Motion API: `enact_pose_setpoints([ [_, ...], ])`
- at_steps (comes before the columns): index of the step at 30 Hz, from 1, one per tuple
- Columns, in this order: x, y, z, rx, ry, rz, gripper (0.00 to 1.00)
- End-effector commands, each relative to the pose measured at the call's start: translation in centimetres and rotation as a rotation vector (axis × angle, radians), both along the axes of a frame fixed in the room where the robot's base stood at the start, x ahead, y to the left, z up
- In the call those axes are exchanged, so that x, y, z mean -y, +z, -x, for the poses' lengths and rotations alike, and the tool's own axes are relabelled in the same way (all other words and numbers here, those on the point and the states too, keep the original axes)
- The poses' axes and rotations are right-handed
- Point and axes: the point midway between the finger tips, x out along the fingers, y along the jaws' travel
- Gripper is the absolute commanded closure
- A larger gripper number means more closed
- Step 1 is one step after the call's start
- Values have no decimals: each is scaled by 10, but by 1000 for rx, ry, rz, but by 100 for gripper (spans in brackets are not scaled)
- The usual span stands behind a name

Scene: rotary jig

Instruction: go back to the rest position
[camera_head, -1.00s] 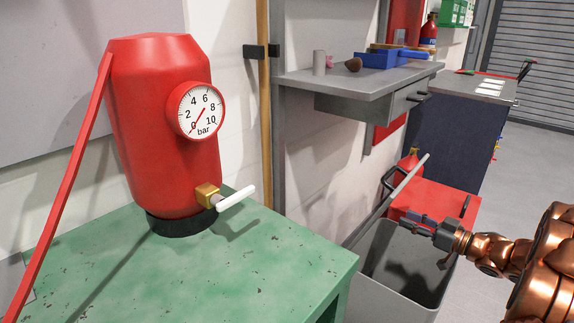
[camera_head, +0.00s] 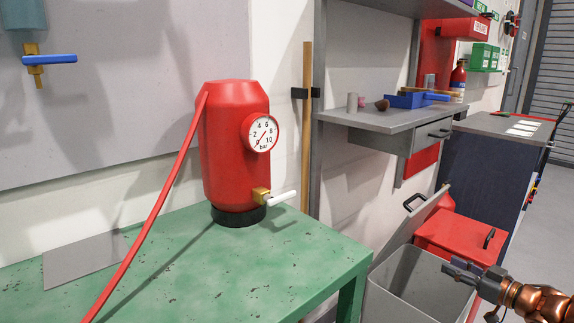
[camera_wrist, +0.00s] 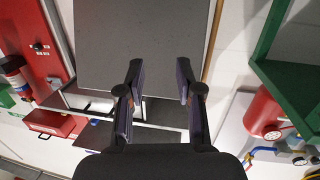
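My gripper (camera_head: 461,268) is at the lower right of the head view, in front of the grey bin and the red toolbox. In the wrist view my gripper (camera_wrist: 160,82) has its two fingers well apart with nothing between them. A red pressure tank (camera_head: 232,150) with a round gauge (camera_head: 262,133) stands upright on the green table (camera_head: 250,270). A brass valve with a white lever (camera_head: 283,198) is at its base. My gripper is apart from the tank, to its right. The tank also shows at the right of the wrist view (camera_wrist: 262,116).
A grey bin (camera_head: 385,300) stands right of the green table. A red toolbox (camera_head: 460,240) is behind it. A grey shelf (camera_head: 385,118) holds a blue tray (camera_head: 408,100) and small items. A blue-handled valve (camera_head: 50,59) is on the wall at upper left. Open floor lies at the right.

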Motion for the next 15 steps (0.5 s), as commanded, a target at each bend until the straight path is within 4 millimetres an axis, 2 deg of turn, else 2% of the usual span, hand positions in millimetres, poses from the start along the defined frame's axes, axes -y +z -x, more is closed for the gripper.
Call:
enact_pose_setpoints([
  [11,10,52,-36,-46,-182,157,65],
  [15,15,88,-50,-86,-301,243,65],
])
